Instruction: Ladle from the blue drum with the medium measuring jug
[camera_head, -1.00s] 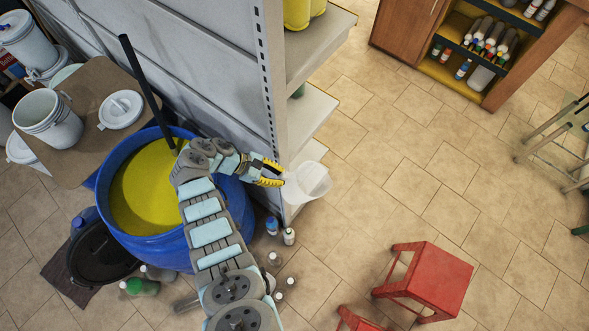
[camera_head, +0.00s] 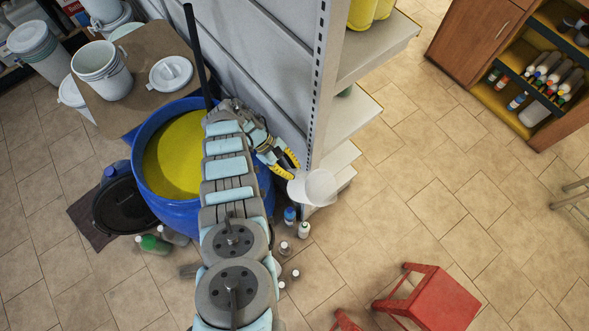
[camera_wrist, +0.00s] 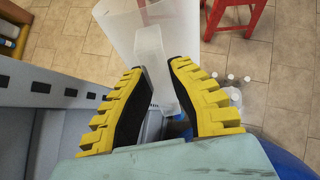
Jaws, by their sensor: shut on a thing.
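The blue drum (camera_head: 150,199) stands open on the floor, with yellow liquid (camera_head: 172,160) inside and a dark stick rising from it. My gripper (camera_head: 289,169) is to the right of the drum, outside its rim, beside the shelf. It is shut on a translucent white measuring jug (camera_head: 314,188). In the wrist view my gripper (camera_wrist: 158,90) has its yellow fingers on either side of the jug's handle, with the jug (camera_wrist: 170,25) beyond them. Whether the jug holds anything cannot be seen. My arm covers the right part of the drum's opening.
A grey shelf unit (camera_head: 335,70) stands right behind the gripper. Bottles (camera_head: 304,229) stand on the floor near the drum. A black lid (camera_head: 118,205) leans at its left. White buckets (camera_head: 100,68) stand on a board behind.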

